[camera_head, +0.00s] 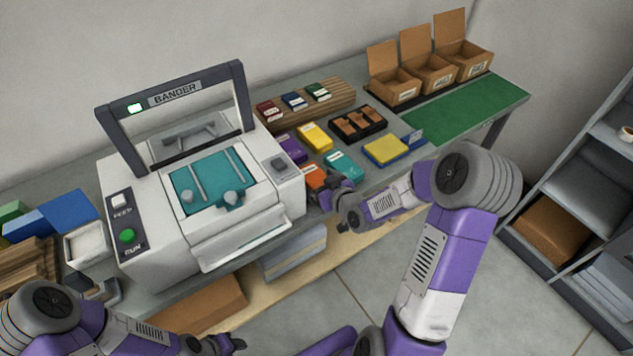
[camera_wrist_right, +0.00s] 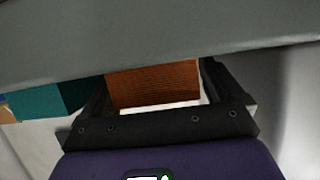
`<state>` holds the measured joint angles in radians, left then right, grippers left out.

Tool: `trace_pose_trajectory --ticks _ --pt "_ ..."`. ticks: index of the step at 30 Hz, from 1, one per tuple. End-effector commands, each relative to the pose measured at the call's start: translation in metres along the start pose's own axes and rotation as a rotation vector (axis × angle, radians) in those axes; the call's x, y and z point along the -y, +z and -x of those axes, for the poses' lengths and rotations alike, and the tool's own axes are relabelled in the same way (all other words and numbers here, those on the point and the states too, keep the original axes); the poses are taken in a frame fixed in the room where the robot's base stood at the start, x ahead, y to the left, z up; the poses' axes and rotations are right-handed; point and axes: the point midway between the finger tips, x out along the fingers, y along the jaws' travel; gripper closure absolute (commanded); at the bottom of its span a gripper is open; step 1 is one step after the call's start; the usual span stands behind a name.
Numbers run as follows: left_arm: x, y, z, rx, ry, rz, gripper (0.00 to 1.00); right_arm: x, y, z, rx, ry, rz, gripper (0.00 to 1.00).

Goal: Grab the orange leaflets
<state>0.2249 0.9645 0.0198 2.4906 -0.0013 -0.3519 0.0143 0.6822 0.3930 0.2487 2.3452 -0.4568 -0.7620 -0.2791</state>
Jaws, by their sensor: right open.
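The orange leaflets (camera_head: 313,175) form a small stack on the grey table, just right of the white bander machine. In the wrist view their orange side (camera_wrist_right: 153,84) lies between the two dark fingers of my right gripper (camera_head: 330,189). That gripper is open, with one finger on each side of the stack. Its fingers partly cover the stack in the head view, and I cannot tell whether they touch it. My left gripper (camera_head: 222,345) is low at the bottom left, away from the leaflets, and its jaws are too unclear to judge.
A teal stack (camera_head: 343,165) sits close to the right of the leaflets, and purple (camera_head: 292,148) and yellow (camera_head: 315,136) stacks lie behind. The bander (camera_head: 138,238) stands close on the left. A yellow-blue stack (camera_head: 387,150) and a green mat (camera_head: 470,110) lie farther right.

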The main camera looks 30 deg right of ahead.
Motion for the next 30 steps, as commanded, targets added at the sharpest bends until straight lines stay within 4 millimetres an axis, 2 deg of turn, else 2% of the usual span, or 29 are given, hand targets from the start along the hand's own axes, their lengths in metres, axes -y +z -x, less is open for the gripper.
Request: trace_pose_trajectory --ticks 2,13,20,23,30 --pt "0.0 0.0 0.0 0.0 0.0 0.0 0.57 0.0 0.0 0.0 0.0 0.0 0.0 0.08" --pt "0.0 0.0 0.0 0.0 0.0 0.0 0.57 0.0 0.0 0.001 0.001 0.0 0.0 0.65" --pt "0.0 0.0 0.0 0.0 0.0 0.0 0.57 0.0 -0.001 0.001 -0.001 0.0 0.001 0.67" --pt "-0.001 0.0 0.003 0.0 0.0 0.0 0.57 0.0 -0.008 0.004 -0.002 0.0 0.002 0.67" --pt "-0.007 0.001 0.018 0.0 0.0 0.0 0.57 0.0 -0.053 0.022 -0.005 0.001 0.005 0.67"
